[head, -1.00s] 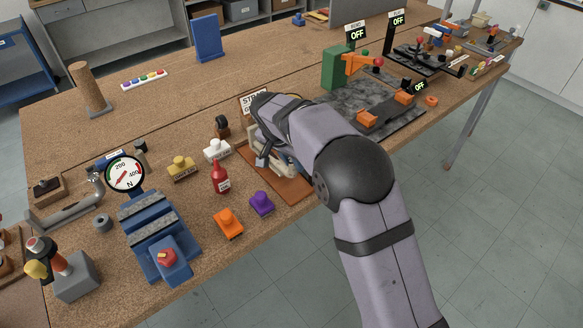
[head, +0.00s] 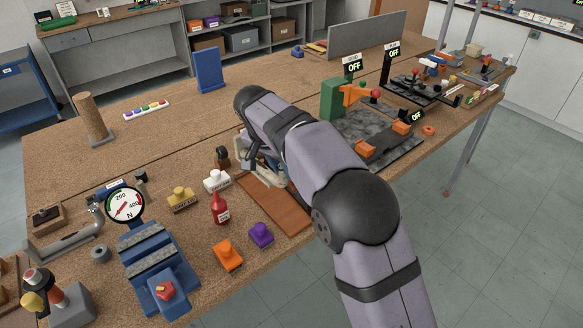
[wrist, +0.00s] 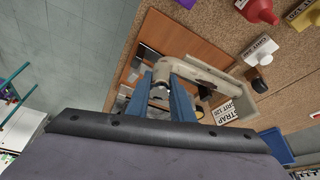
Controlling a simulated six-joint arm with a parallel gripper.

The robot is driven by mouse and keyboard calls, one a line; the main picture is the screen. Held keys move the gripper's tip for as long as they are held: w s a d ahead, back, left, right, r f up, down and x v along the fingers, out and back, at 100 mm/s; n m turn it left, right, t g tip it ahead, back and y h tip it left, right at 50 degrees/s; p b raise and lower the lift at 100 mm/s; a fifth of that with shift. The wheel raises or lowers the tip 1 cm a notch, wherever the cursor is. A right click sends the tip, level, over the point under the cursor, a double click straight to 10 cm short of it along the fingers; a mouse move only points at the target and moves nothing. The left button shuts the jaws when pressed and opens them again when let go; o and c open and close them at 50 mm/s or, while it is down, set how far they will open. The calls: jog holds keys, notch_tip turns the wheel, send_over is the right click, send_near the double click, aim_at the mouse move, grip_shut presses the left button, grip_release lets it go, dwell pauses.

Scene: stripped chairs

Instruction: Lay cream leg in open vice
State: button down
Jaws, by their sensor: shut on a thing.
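The cream leg (wrist: 205,76) is in my gripper (wrist: 164,84); the wrist view shows the blue fingers shut on its near end. The leg reaches away to the right, with a wider block at its far end. In the head view my gripper (head: 251,160) is over the back of the brown board, and my arm hides most of the leg. The blue vice (head: 146,240) stands at the front left, apart from the gripper. A gap shows between its two grey-faced jaws. A round gauge (head: 125,205) marked N stands behind it.
A red bottle (head: 220,209), white block (head: 216,180), yellow block (head: 181,198), orange block (head: 228,254) and purple block (head: 260,234) stand between gripper and vice. The brown board (head: 276,204) is largely bare. A wooden post (head: 92,119) stands farther back.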

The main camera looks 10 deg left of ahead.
jog(key=s+a+r+n+p, duration=0.2)
jog(key=s+a+r+p, duration=0.6)
jog(key=a+p, duration=0.25)
jog(key=s+a+n+g+y+p, duration=0.1)
jog(key=s+a+n+y, duration=0.1)
jog(key=a+n, duration=0.4)
jog(key=s+a+n+g+y+p, duration=0.1)
jog(key=s+a+n+y, duration=0.1)
jog(key=a+n, duration=0.3)
jog(key=shift+a+f+n+y, duration=0.35)
jog(key=shift+n+y, duration=0.55)
jog(key=shift+n, duration=1.4)
jog(key=shift+f, duration=0.15)
